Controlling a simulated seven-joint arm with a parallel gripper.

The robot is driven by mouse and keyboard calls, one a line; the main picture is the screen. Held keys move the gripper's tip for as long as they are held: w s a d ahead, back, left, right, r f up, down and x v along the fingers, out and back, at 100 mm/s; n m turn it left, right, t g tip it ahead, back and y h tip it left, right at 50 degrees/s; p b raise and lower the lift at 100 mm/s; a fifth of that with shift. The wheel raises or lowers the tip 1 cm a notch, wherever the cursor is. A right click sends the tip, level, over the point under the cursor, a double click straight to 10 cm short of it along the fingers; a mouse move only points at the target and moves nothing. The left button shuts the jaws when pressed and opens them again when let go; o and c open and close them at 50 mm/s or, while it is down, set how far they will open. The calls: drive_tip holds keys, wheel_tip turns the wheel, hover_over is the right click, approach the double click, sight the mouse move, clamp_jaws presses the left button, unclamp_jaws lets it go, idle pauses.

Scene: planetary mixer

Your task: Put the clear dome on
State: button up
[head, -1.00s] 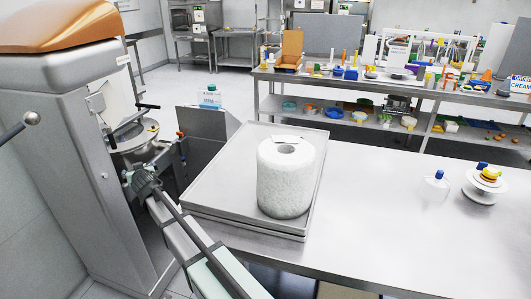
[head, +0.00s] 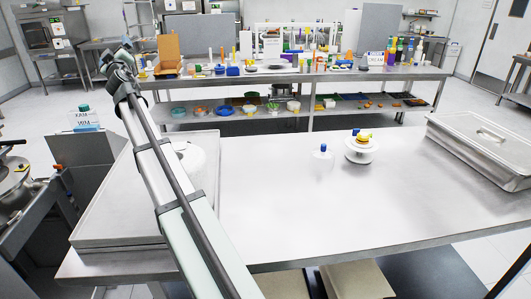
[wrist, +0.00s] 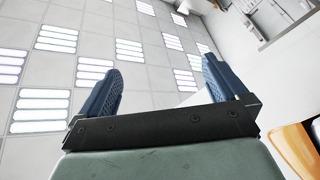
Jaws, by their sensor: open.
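The clear dome (head: 322,168) is a faint see-through cover with a blue knob on top. It stands on the metal table, just left of a white stand (head: 361,155). The stand carries yellow and orange-brown food, and a small blue piece shows at its back. The dome is beside the stand, not over it. My gripper (head: 118,53) is raised at the upper left of the head view, far from the dome and stand. In the wrist view my gripper (wrist: 160,70) has its two dark blue fingers wide apart with nothing between them, facing the ceiling.
Stacked trays (head: 100,205) hold a white cylinder (head: 197,165), partly hidden by my arm. A lidded steel pan (head: 480,150) stands at the table's right. The table's middle is clear. A crowded bench (head: 300,80) stands behind. Part of the mixer (head: 15,185) shows at left.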

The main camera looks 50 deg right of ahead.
drive_tip(key=s+d+f+m+g+h, duration=0.2)
drive_tip(key=s+d+f+m+g, duration=0.15)
drive_tip(key=s+d, duration=0.6)
drive_tip(key=s+d+f+m+g+h, duration=0.25)
drive_tip(key=s+d+g, duration=0.3)
drive_tip(key=d, duration=0.75)
drive_tip(key=s+d+f+m+g+h, duration=0.1)
drive_tip(key=s+d+f+m+g, duration=0.15)
drive_tip(key=s+d, duration=0.7)
drive_tip(key=m+g+y, duration=0.7)
drive_tip(key=m+y, duration=0.1)
drive_tip(key=y, duration=0.2)
approach(324, 145)
drive_tip(key=shift+t, duration=0.25)
drive_tip(key=shift+d+x, duration=0.1)
drive_tip(key=shift+x, duration=2.6)
drive_tip(key=shift+d+x, duration=0.15)
drive_tip(key=shift+x, duration=2.6)
drive_tip(key=shift+r, duration=0.1)
drive_tip(key=shift+c, duration=0.3)
drive_tip(key=shift+s+a, duration=0.1)
drive_tip(key=shift+a, duration=0.05)
drive_tip(key=c, duration=1)
